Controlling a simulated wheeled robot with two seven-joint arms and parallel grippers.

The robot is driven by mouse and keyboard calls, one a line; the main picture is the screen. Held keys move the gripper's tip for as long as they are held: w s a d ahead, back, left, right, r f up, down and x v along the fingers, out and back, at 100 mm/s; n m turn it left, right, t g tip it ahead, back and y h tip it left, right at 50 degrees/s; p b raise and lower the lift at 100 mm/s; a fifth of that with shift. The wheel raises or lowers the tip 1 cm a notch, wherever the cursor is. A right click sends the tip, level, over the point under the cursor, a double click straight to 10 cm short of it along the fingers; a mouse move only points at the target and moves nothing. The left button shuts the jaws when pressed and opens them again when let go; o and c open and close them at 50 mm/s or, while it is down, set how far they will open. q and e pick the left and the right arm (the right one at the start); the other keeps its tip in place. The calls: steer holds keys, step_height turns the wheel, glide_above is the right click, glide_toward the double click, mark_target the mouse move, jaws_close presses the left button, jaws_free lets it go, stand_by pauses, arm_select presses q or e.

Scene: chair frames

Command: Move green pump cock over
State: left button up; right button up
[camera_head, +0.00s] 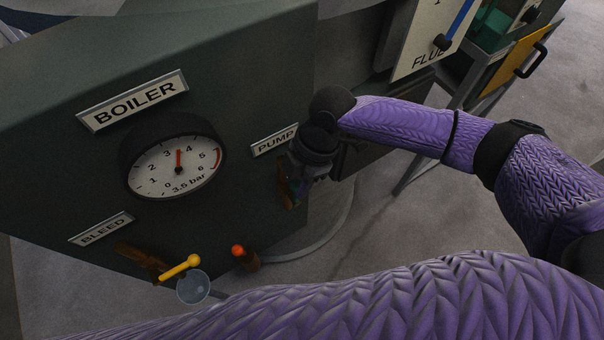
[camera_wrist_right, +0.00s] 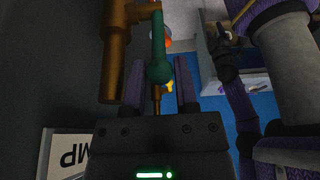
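The green pump cock handle (camera_wrist_right: 158,50) hangs from a brass pipe (camera_wrist_right: 113,50) in the right wrist view, with its rounded end toward my right gripper (camera_wrist_right: 160,85). The two fingers are apart, one on each side of the handle's line, with a visible gap. I cannot tell whether the rounded end is between the fingertips or just beyond them. In the head view, my right gripper (camera_head: 301,182) is beside the PUMP label (camera_head: 273,141) and hides most of the cock. My left gripper is not visible.
The dark boiler panel (camera_head: 230,80) carries a gauge (camera_head: 175,168) and a BLEED label (camera_head: 102,229). A yellow-handled cock (camera_head: 180,268) and a clear cup (camera_head: 193,288) are below. A red-tipped brass fitting (camera_head: 240,254) stands near. My purple arm crosses the foreground.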

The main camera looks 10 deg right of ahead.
steer(key=shift+r, duration=0.15)
steer(key=c, duration=0.3)
steer(key=shift+w+d+f, duration=0.1)
steer(key=shift+w+d, duration=0.1)
steer(key=shift+d, duration=0.35)
steer(key=shift+w+d+f, duration=0.1)
steer(key=shift+w+d, duration=0.1)
steer(key=shift+d, duration=0.3)
steer(key=shift+w+d+f+b, duration=0.2)
steer(key=shift+d+f+b, duration=0.2)
steer(key=shift+d+b, duration=0.2)
steer(key=shift+w+d, duration=0.15)
steer(key=shift+d, duration=0.25)
steer(key=shift+f, duration=0.15)
